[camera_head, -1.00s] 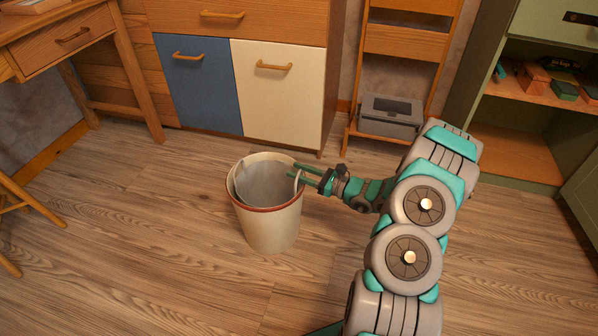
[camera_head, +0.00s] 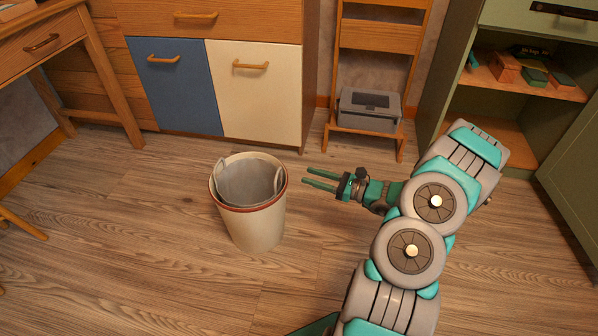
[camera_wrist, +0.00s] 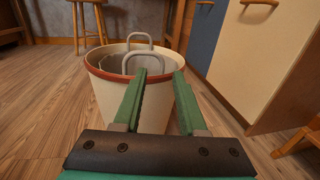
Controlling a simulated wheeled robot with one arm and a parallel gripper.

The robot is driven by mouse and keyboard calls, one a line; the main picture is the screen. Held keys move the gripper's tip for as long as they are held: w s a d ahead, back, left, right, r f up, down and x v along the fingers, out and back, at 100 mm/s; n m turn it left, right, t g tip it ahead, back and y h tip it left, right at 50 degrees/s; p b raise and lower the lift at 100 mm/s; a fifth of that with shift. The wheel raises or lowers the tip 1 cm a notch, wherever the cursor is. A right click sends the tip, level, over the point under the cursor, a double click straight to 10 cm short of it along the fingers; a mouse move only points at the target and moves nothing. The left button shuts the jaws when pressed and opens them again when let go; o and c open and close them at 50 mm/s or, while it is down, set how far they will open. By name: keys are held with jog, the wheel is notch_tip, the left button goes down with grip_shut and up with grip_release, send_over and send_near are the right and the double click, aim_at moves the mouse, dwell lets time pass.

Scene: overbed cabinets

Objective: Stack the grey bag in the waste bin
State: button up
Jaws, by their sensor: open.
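The waste bin (camera_head: 257,226) is cream with a red-brown rim and stands upright on the wooden floor. The grey bag (camera_head: 247,180) sits inside the bin, with its two looped handles up near the rim. In the wrist view the bin (camera_wrist: 108,96) is straight ahead, and the bag (camera_wrist: 115,62) shows inside it with both handles standing up. My gripper (camera_head: 306,178) is open and empty, just to the right of the bin and apart from it, its fingers pointing towards the bin. In the wrist view my gripper (camera_wrist: 161,82) overlaps the bin's near side. The bag's bottom is hidden.
A cabinet with a blue door (camera_head: 177,88) and a cream door (camera_head: 257,92) stands behind the bin. A wooden rack (camera_head: 374,38) with a grey box (camera_head: 368,110) is right of it. A green shelf unit (camera_head: 500,100) stands far right. Floor around the bin is clear.

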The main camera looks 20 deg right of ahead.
jog(key=s+a+r+n+g, duration=0.4)
jog(key=a+r+n+g, duration=0.1)
jog(key=a, duration=0.2)
jog(key=s+a+r+n+g+y, duration=0.1)
jog(key=s+a+r+n+g, duration=0.35)
jog(key=a, duration=0.35)
jog(key=s+a+r+n+g, duration=0.4)
jog(key=s+a+n, duration=0.1)
jog(key=a+n, duration=0.15)
jog(key=s+a+r+n+g+h, duration=0.1)
jog(key=s+a+n+g+h, duration=0.15)
jog(key=s, duration=0.45)
jog(key=s+a+r+n+g+h, duration=0.1)
jog(key=s+r+n+h, duration=0.1)
jog(key=s+n+h, duration=0.3)
jog(key=s+d+r+n+t+h, duration=0.2)
jog(key=s+d+n+h, duration=0.2)
jog(key=s+d, duration=0.4)
jog(key=shift+s+h, duration=0.75)
jog(key=shift+h, duration=0.1)
